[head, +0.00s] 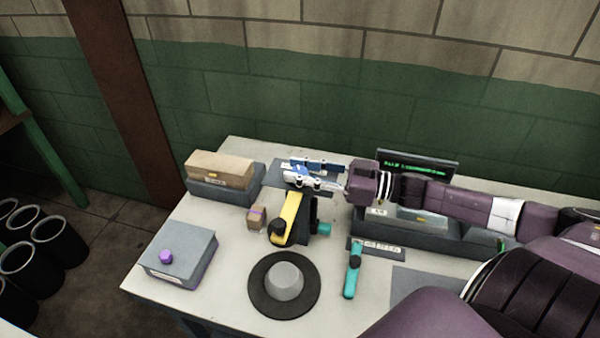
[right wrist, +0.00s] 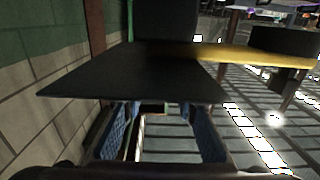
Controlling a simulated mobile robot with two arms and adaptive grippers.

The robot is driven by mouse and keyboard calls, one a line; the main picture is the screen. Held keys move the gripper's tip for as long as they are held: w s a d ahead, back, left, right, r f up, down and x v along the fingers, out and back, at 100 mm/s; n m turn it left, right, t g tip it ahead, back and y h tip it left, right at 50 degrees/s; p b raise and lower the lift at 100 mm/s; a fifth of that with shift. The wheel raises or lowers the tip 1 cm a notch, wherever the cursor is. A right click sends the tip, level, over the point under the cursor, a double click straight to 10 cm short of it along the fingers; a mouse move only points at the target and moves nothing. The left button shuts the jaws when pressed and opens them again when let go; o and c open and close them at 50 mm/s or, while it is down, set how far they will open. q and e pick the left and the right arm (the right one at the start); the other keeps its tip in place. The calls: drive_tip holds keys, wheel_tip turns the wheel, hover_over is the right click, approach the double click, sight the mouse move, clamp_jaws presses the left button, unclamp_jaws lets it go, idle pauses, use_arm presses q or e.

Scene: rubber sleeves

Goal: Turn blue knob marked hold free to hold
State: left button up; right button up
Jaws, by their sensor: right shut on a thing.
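My right gripper (head: 293,174) reaches in from the right over a dark grey panel (head: 275,190) at the back of the table. Its two fingers with blue pads also show in the right wrist view (right wrist: 160,130), one on each side. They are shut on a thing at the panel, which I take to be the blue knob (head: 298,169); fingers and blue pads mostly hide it. Its marking and pointer cannot be read. A dark flat shape (right wrist: 140,75) lies across the fingertips in the right wrist view. My left gripper is not in view.
A yellow lever (head: 291,215) with a black hub stands just in front of the gripper. Nearby are a small brown box (head: 257,217), a grey box with a purple button (head: 180,254), a black-rimmed grey dial (head: 284,284), a teal handle (head: 353,272) and a display (head: 415,168).

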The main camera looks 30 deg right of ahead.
idle(0.3)
drive_tip(key=o, duration=1.2)
drive_tip(key=shift+c, duration=0.2)
drive_tip(key=shift+v, duration=0.95)
drive_tip(key=v, duration=1)
drive_tip(key=shift+d, duration=0.1)
